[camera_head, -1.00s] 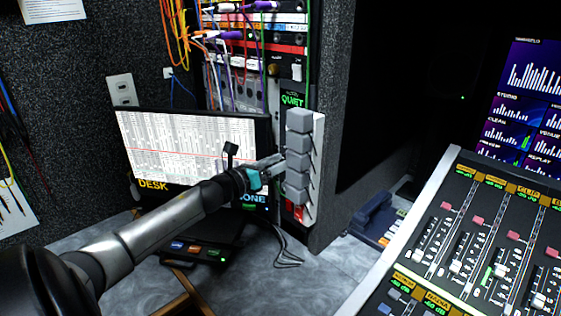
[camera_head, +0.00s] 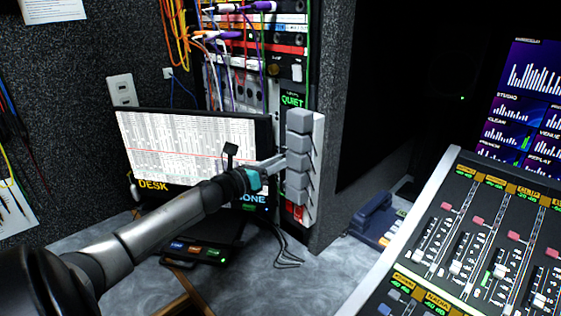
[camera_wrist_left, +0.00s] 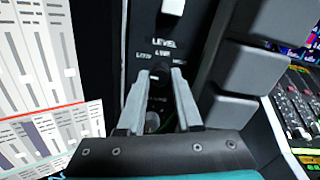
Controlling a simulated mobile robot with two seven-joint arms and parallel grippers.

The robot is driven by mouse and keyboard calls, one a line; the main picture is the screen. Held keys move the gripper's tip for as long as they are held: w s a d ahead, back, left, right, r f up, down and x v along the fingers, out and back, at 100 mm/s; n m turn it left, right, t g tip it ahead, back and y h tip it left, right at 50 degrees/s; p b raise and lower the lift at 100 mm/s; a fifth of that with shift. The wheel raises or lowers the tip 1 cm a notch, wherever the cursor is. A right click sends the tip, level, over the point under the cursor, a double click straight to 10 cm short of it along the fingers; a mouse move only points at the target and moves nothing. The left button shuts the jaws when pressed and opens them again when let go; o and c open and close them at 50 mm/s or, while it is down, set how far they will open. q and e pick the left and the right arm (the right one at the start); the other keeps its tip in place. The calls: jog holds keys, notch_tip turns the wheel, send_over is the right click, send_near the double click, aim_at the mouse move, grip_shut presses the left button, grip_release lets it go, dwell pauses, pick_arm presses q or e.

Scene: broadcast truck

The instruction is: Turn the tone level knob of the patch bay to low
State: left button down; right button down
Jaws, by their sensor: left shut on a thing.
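The patch bay panel (camera_wrist_left: 180,28) stands upright in the left wrist view, with the word LEVEL and smaller, blurred markings above a dark round knob (camera_wrist_left: 158,74). The two grey fingers of my left gripper (camera_wrist_left: 160,79) are closed on either side of this knob. I cannot read which marking the knob points at. In the head view my left gripper (camera_head: 279,162) reaches the panel beside the grey blocks, below the green QUIET display (camera_head: 292,100). The knob is hidden there. My right gripper is in neither view.
A column of grey blocks (camera_head: 298,160) stands just right of my left gripper. A lit monitor (camera_head: 180,145) is behind my left arm. Cables (camera_head: 176,35) hang at the rack above. A mixing console (camera_head: 480,235) fills the right. A small button box (camera_head: 192,252) lies below.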

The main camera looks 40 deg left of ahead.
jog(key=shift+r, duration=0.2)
pick_arm(q)
jog(key=shift+n+p, duration=5)
jog(key=shift+n, duration=4)
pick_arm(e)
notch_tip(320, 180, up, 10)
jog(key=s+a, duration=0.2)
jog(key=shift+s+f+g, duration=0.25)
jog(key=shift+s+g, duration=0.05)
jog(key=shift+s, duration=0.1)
pick_arm(q)
jog(key=c, duration=0.6)
grip_release()
